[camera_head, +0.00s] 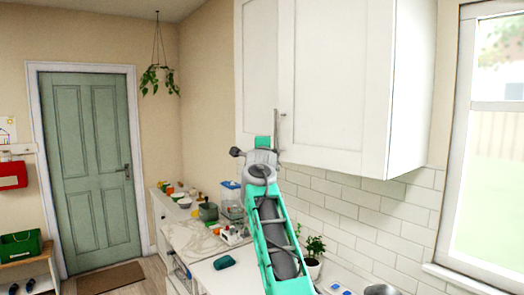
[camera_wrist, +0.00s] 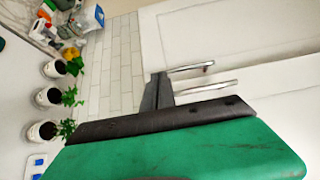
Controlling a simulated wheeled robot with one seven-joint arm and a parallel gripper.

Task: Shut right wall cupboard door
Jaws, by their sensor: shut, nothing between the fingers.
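The white wall cupboard shows two panelled doors side by side. The right door (camera_head: 335,75) faces the room and looks almost or fully flush; I cannot tell if a small gap remains. The left door (camera_head: 258,60) is beside it. My gripper (camera_head: 266,150) is raised at the lower left corner of the right door, by a slim metal handle (camera_head: 282,128). In the wrist view my gripper (camera_wrist: 157,92) is shut and empty, close to two bar handles, the nearer being the right door's (camera_wrist: 205,91). Contact with the door cannot be told.
A tiled wall (camera_head: 350,205) runs below the cupboard. A counter holds potted plants (camera_head: 314,250), a green cloth-like item (camera_head: 225,262) and several small goods. A window (camera_head: 490,150) is at the right. Open floor lies left, before the green room door (camera_head: 95,165).

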